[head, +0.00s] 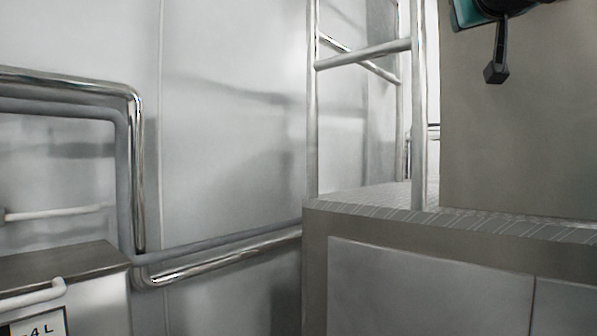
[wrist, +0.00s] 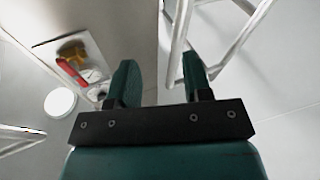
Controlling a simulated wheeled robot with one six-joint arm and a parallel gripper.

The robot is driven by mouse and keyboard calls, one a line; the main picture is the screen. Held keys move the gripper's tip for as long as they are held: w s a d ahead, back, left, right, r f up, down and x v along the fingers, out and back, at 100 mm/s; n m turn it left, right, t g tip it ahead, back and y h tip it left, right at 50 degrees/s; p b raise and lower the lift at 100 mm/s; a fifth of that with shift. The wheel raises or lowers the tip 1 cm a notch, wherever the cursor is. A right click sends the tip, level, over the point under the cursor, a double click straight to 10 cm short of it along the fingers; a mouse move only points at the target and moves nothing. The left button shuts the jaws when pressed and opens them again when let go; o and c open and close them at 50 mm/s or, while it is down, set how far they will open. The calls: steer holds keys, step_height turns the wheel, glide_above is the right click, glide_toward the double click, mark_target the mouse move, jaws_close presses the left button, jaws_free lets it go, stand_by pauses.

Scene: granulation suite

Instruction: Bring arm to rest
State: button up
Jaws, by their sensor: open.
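My gripper (wrist: 160,82) shows in the wrist view with its two green fingers apart and nothing between them. In the head view, part of my arm with one dark finger (head: 497,60) hangs into the top right corner, in front of a grey-brown cabinet side. The rest of the arm is out of the head view. In the wrist view the fingers point towards a beige panel and a metal rail frame, with no clear contact visible.
A metal platform (head: 430,275) with a treaded edge and a railing (head: 365,55) stands right of centre. A bent steel pipe (head: 138,170) runs along the left wall. A low cabinet (head: 75,285) stands at lower left. A red handle (wrist: 72,73) on a plate is in the wrist view.

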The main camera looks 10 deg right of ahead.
steer(key=w+a+f+n+g+y+p, duration=0.1)
steer(key=a+f+n+g+y, duration=0.3)
steer(key=a+f, duration=0.55)
steer(key=w+a+f+n+g+y+p, duration=0.15)
steer(key=a+f+n+y, duration=0.35)
steer(key=f, duration=0.9)
steer(key=s+a+f+g+y+p, duration=0.1)
steer(key=s+a+f+g+y, duration=0.1)
steer(key=s+f+g, duration=0.4)
steer(key=s+a+f+g+y+p, duration=0.1)
steer(key=s+a+f+g, duration=0.3)
steer(key=s+f, duration=1.1)
steer(key=s+g, duration=0.1)
steer(key=g, duration=0.2)
steer(key=shift+s+f+n+y, duration=0.25)
steer(key=shift+f+n+y, duration=0.05)
steer(key=shift+f+y, duration=0.1)
